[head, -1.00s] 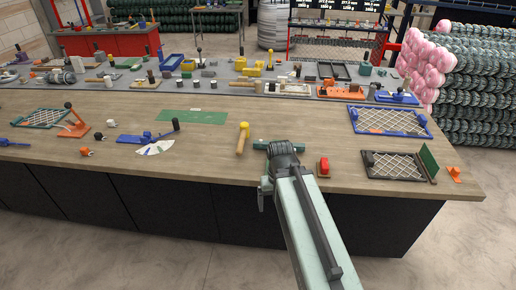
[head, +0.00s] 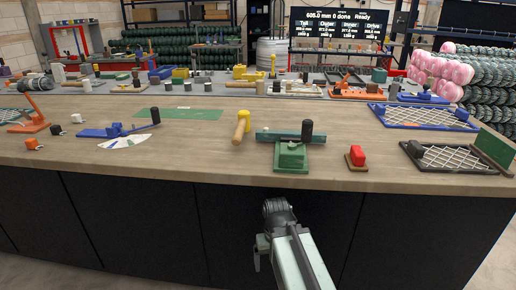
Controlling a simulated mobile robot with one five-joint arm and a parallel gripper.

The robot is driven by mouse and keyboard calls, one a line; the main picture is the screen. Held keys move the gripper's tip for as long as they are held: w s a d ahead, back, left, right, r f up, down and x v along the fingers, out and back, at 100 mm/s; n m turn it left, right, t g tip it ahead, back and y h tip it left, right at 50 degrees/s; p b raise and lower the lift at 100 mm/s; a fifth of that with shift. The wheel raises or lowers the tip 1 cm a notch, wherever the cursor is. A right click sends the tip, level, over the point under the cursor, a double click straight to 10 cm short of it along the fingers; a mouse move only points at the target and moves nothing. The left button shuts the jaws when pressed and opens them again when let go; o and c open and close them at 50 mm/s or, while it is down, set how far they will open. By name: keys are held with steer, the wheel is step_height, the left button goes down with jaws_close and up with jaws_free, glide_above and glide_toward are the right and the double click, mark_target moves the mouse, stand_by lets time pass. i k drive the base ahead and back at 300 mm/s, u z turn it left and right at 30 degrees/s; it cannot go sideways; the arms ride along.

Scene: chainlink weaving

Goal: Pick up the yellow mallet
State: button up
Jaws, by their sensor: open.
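The yellow mallet (head: 241,126) lies on the wooden bench top near the middle of the head view. Its yellow head points to the back and its light wooden handle points to the front. Nothing touches it. My gripper (head: 278,207) shows at the end of my pale green arm, low in the picture against the dark bench front. It is below and slightly right of the mallet in the picture, well apart from it. It is open and I see nothing in it. Its fingertips are hard to make out.
A green fixture with a black knob (head: 290,154) stands right of the mallet. A red block on a brown base (head: 356,157) is further right. A blue tool (head: 112,131) and a green mat (head: 180,113) lie to the left. Framed meshes (head: 424,116) are at the right. Wood is bare in front of the mallet.

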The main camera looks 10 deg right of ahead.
mark_target(243, 125)
steer(key=z, duration=0.05)
steer(key=k, duration=1.25)
steer(key=u, duration=0.2)
steer(key=i, duration=0.75)
steer(key=u, duration=0.7)
steer(key=i, duration=1.4)
steer(key=u, duration=0.75)
steer(key=k, duration=0.75)
steer(key=u, duration=0.2)
steer(key=i, duration=0.8)
